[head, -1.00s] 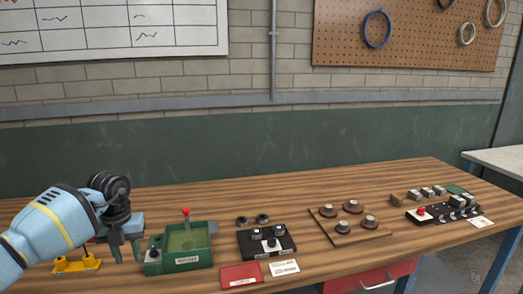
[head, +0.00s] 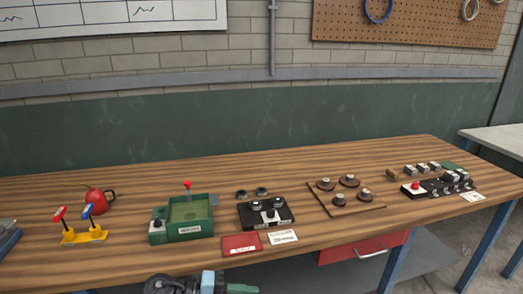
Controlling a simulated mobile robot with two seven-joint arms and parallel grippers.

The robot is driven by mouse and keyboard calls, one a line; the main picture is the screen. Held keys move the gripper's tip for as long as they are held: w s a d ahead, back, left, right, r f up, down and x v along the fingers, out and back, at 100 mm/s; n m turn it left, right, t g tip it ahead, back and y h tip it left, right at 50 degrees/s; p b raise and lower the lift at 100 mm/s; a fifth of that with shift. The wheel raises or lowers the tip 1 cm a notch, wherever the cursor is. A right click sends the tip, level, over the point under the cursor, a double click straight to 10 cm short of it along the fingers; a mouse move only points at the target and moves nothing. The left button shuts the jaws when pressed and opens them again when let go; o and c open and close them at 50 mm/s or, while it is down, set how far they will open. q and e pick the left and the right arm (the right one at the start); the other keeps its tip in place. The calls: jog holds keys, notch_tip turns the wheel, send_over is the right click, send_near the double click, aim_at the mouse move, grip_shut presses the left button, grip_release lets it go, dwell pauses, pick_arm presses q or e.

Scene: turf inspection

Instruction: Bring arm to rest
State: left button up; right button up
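My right gripper is not in view.
On the bench stand a yellow base with red and blue levers (head: 84,235), a red can (head: 100,198), a green tray unit (head: 206,229), a black control box (head: 281,216), a board with round knobs (head: 371,209) and a black switch panel (head: 425,194). A red drawer (head: 350,249) hangs beneath.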

pick_arm(q)
jog(key=s+a+f+n+t+y, duration=0.4)
jog(key=s+a+f+n+y, duration=0.3)
jog(key=s+f+n, duration=0.3)
jog(key=s+a+f+n+t+y, duration=0.4)
jog(key=s+a+f+n, duration=0.5)
jog(key=s+n, duration=0.5)
jog(key=a+n+y, duration=0.1)
jog(key=n+y, duration=0.1)
jog(key=n, duration=0.3)
jog(key=shift+s+f+n+y, duration=0.25)
jog(key=shift+f+n+y, duration=0.05)
jog(key=shift+f+y, duration=0.1)
jog(key=shift+d, duration=0.1)
